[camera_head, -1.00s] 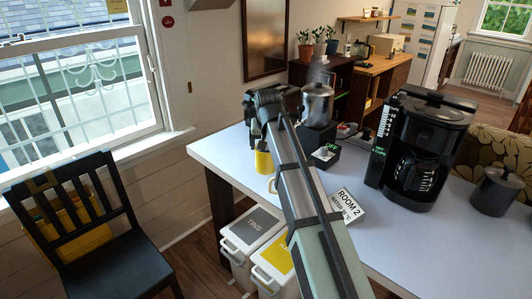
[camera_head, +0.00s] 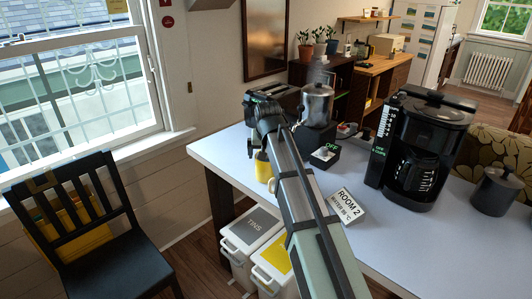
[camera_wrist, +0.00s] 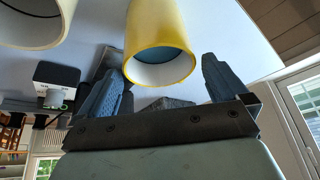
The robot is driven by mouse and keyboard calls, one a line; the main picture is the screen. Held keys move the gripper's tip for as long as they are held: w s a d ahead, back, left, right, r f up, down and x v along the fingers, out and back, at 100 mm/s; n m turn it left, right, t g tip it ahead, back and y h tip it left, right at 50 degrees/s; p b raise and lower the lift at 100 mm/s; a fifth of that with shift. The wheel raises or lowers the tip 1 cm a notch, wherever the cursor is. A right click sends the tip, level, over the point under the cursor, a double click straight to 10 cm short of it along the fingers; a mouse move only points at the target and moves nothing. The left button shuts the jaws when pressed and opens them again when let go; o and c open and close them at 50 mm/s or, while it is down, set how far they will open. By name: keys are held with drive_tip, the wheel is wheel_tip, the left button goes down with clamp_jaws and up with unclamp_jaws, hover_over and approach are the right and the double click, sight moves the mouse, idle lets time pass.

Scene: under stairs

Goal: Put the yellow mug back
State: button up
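The yellow mug (camera_head: 262,168) stands upright near the left end of the white table (camera_head: 222,155), partly hidden by my arm in the head view. My gripper (camera_wrist: 162,70) is open, one dark finger on each side of the mug's rim in that view. Gaps show between the mug and both fingers, so it does not look held. In the head view my gripper (camera_head: 268,118) is above and behind the mug, its fingertips unclear.
A pale cup-like thing (camera_wrist: 35,20) is beside the mug in the wrist view. Bins (camera_head: 250,232) are below.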

drive_tip(key=v, duration=1.2)
drive_tip(key=shift+r, duration=0.15)
